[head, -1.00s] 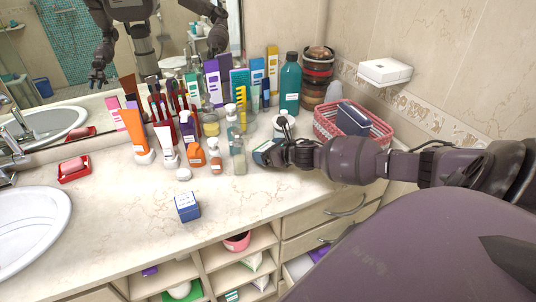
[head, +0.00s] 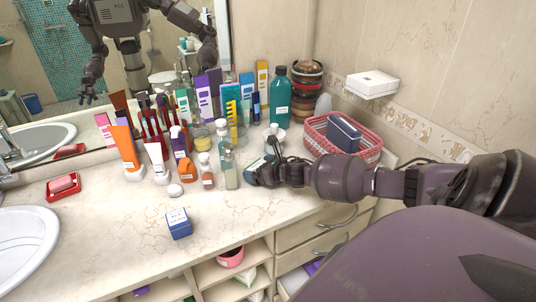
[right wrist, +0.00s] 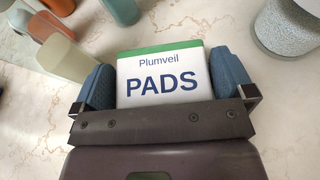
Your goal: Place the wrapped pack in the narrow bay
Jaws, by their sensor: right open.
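The wrapped pack is white with a green band and the words "Plumveil PADS" (right wrist: 163,78) in the right wrist view. It lies on the marble counter. My right gripper (head: 259,172) is open, with one blue finger pad on each side of the pack; I cannot tell whether the pads touch it. In the head view the pack is mostly hidden by the gripper. Open compartments (head: 208,274) show in the cabinet front below the counter; I cannot tell which is the narrow bay. My left gripper is not in view, apart from my reflection in the mirror.
Bottles and tubes crowd close left of the gripper, including a clear bottle (head: 230,172). A grey cup (head: 273,138) and a pink basket (head: 318,131) stand behind. A blue box (head: 178,223) sits near the front edge. A pink item (head: 231,259) occupies one compartment.

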